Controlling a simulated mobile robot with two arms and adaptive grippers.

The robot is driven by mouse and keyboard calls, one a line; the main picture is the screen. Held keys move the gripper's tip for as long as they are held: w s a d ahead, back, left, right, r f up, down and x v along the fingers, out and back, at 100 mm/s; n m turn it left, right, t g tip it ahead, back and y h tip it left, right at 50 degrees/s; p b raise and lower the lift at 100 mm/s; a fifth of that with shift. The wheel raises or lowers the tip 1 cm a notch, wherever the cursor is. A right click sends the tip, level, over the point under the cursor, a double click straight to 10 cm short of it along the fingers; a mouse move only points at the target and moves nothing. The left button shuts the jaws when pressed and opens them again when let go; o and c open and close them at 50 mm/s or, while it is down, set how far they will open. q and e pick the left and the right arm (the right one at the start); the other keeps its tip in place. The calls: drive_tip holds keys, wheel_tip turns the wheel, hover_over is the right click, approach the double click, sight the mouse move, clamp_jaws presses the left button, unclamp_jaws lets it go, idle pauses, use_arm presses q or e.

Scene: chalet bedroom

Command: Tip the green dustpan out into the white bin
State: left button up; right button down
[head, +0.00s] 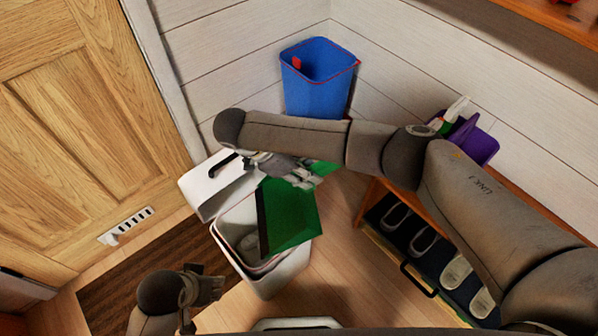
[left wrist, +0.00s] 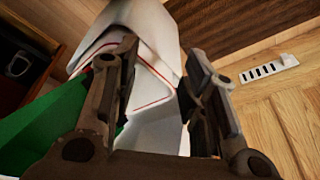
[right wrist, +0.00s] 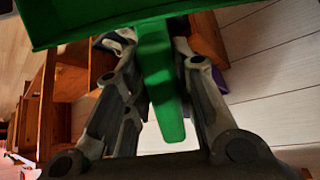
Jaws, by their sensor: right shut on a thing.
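The white bin (head: 288,277) stands on the floor by the doormat with its lid (head: 215,188) swung up. A pale liner or contents (head: 248,243) shows inside. The green dustpan (head: 292,212) is over the bin's opening, tilted, with its dark front edge across the opening. My right gripper (head: 308,174) is shut on the dustpan's handle, which shows between its fingers in the right wrist view (right wrist: 163,90). I cannot see whether anything lies in the pan. My left gripper (head: 214,289) is open and empty beside the bin, whose white side is beyond its fingers in the left wrist view (left wrist: 158,85).
A blue bin (head: 318,98) stands in the corner behind my right arm. A low shoe bench (head: 372,205) with shoes and a purple container (head: 483,150) are at the right. A wooden door (head: 75,120) and brown doormat (head: 160,275) are at the left.

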drive_tip(key=shift+w+d+f+y+b, duration=0.1)
drive_tip(key=shift+d+f+y+b, duration=0.25)
drive_tip(key=shift+d, duration=0.2)
drive_tip(key=shift+d+f+y+b, duration=0.25)
drive_tip(key=shift+d+f+b, duration=0.05)
drive_tip(key=shift+d, duration=0.2)
use_arm(q)
drive_tip(key=shift+w+d+r+t+b, duration=0.15)
drive_tip(key=shift+r+t+b, duration=0.15)
drive_tip(key=shift+r+b, duration=0.4)
drive_tip(key=shift+w+a+r+t+b, duration=0.1)
drive_tip(key=shift+r+t+b, duration=0.25)
drive_tip(key=shift+r, duration=0.65)
use_arm(e)
drive_tip(key=w+d+f+y, duration=0.1)
drive_tip(key=d+f+y, duration=0.4)
drive_tip(key=d, duration=0.4)
drive_tip(key=shift+w+d+f+g+y, duration=0.2)
drive_tip(key=shift+f+g+y, duration=0.2)
drive_tip(key=shift+y, duration=0.4)
